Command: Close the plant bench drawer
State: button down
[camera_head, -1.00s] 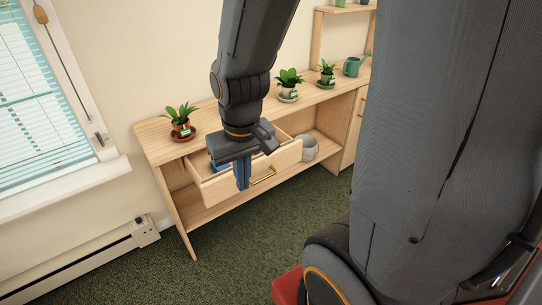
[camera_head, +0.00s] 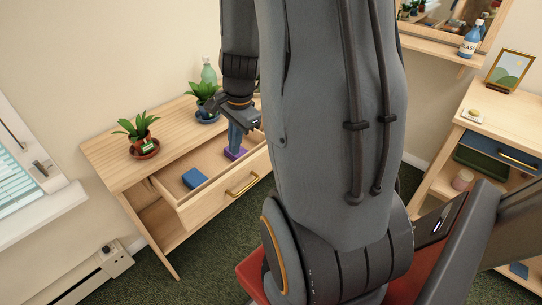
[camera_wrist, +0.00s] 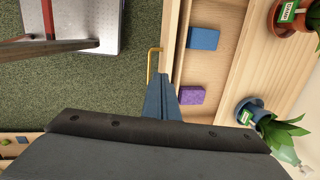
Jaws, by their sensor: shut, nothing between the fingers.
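The plant bench (camera_head: 112,168) stands against the wall with its drawer (camera_head: 222,202) pulled out. The brass handle (camera_head: 242,184) is on the drawer front and also shows in the wrist view (camera_wrist: 151,65). A blue block (camera_head: 195,178) and a purple block (camera_head: 235,154) lie inside the drawer. My gripper (camera_head: 236,148) is shut and empty, pointing down at the drawer's right part. In the wrist view its blue fingers (camera_wrist: 161,82) overlap the drawer's front board beside the handle. I cannot tell whether they touch it.
Potted plants (camera_head: 143,140) (camera_head: 206,102) stand on the bench top. A window (camera_head: 22,180) and heater (camera_head: 85,280) are at left. Green carpet (camera_head: 200,260) is clear before the bench.

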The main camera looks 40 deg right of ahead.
jog(key=s+d+f+m, duration=0.1)
jog(key=d+f+m, duration=0.2)
jog(key=d+m, duration=0.3)
jog(key=s+d+f+m+t+b, duration=0.1)
jog(key=d+f+m, duration=0.2)
jog(key=d+m, duration=0.3)
jog(key=s+d+f+m, duration=0.1)
jog(key=d+f+m, duration=0.2)
jog(key=d+m, duration=0.3)
jog(key=w+d+f, duration=0.1)
jog(key=w+f, duration=0.5)
jog(key=f, duration=0.3)
jog(key=shift+w+f+n, duration=0.15)
jog(key=shift+w+n, duration=0.15)
jog(key=shift+w, duration=0.05)
jog(key=shift+w, duration=0.1)
